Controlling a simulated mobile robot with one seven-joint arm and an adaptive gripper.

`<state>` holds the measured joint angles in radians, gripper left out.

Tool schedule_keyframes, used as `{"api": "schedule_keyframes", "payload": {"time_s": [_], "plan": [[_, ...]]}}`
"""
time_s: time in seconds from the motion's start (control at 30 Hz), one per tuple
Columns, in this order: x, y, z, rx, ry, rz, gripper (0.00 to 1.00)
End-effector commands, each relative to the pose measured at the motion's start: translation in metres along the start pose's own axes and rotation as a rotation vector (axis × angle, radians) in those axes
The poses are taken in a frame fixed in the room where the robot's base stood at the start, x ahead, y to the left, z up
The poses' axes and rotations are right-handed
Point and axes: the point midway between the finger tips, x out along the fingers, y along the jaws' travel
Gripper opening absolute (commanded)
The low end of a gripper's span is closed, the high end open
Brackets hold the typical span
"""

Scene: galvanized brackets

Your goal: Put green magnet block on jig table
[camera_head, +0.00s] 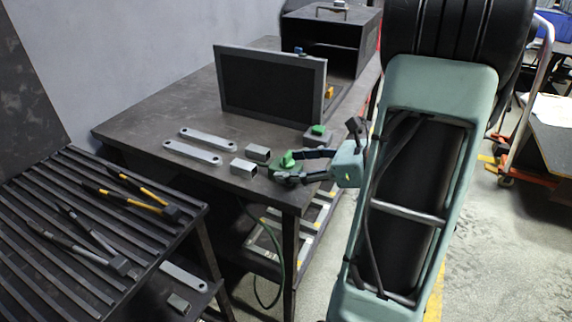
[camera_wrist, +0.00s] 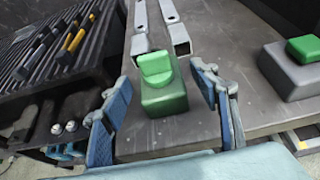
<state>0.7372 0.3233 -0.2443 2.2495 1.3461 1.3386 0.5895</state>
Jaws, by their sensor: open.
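The green magnet block (camera_wrist: 165,99) has a lighter green, rounded top piece and stands near the dark table's corner. In the wrist view it lies between the two blue-padded fingers of my gripper (camera_wrist: 163,88). The gripper is open, with a visible gap on each side of the block. In the head view, the block (camera_head: 287,160) is partly hidden by my gripper (camera_head: 297,166). I see a dark solid-topped table (camera_head: 140,128) and a slatted table (camera_head: 70,215) at left; I cannot tell which is the jig table.
A grey block with a green top (camera_wrist: 295,68) stands to the right. Flat metal bars (camera_head: 192,152) and square tubes (camera_head: 243,168) lie left of my gripper. A framed dark panel (camera_head: 268,88) stands behind. Yellow-and-black tools (camera_head: 130,190) lie on the slatted table.

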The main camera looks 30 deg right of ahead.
Motion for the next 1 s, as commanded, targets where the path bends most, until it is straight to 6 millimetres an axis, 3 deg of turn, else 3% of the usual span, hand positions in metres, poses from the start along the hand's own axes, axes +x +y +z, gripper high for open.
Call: {"api": "schedule_keyframes", "payload": {"time_s": [0.2, 0.4, 0.6, 1.0], "plan": [[-0.051, -0.001, 0.002, 0.001, 0.001, -0.005, 0.56], [-0.084, -0.001, 0.001, 0.001, 0.000, -0.003, 0.56], [-0.096, 0.000, 0.000, 0.001, 0.000, 0.000, 0.56], [-0.096, 0.000, 0.000, 0.001, 0.000, 0.000, 0.56]]}}
